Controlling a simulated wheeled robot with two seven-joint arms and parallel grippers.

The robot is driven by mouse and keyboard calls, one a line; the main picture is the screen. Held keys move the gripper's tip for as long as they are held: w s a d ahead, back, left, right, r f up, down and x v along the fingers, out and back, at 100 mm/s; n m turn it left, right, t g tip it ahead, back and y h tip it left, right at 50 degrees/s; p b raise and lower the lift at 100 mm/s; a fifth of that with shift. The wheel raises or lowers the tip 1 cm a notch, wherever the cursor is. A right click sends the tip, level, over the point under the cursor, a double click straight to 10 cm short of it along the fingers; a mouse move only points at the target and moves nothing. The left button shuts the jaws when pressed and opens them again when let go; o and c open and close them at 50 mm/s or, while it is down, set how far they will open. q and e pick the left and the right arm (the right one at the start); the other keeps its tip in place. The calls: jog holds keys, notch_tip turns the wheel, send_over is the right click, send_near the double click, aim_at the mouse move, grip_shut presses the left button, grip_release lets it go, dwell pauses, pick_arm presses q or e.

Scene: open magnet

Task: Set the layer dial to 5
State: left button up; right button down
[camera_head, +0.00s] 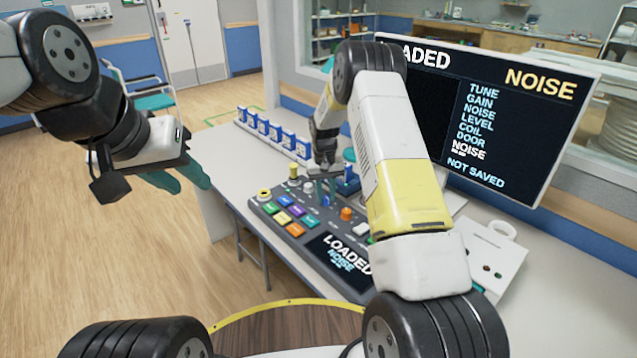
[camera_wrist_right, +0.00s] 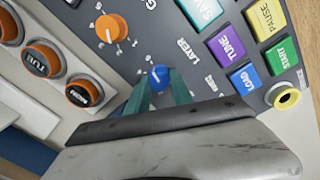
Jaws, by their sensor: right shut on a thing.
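The layer dial (camera_wrist_right: 159,77) is a small blue knob beside the printed word LAYER in the right wrist view. My right gripper (camera_wrist_right: 160,93) has its teal fingers shut on this knob, one on each side. In the head view my right gripper (camera_head: 323,188) reaches down onto the control panel (camera_head: 268,212), and its fingers and arm hide most of the dial. The numbers around the dial are too small to read, so its setting cannot be told. My left gripper (camera_head: 182,178) is open and empty, held in the air left of the table.
An orange knob (camera_wrist_right: 111,28) sits near the dial, with colored buttons such as TUNE (camera_wrist_right: 226,42) on its other side. A row of blue-and-white boxes (camera_head: 272,132) stands at the table's back. The monitor (camera_head: 490,110) reads NOISE and NOT SAVED.

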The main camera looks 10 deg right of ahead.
aim_at(325, 197)
jog(key=shift+w, duration=0.1)
jog(key=c, duration=1.1)
grip_release()
jog(key=shift+a+r, duration=0.15)
jog(key=shift+r, duration=3.75)
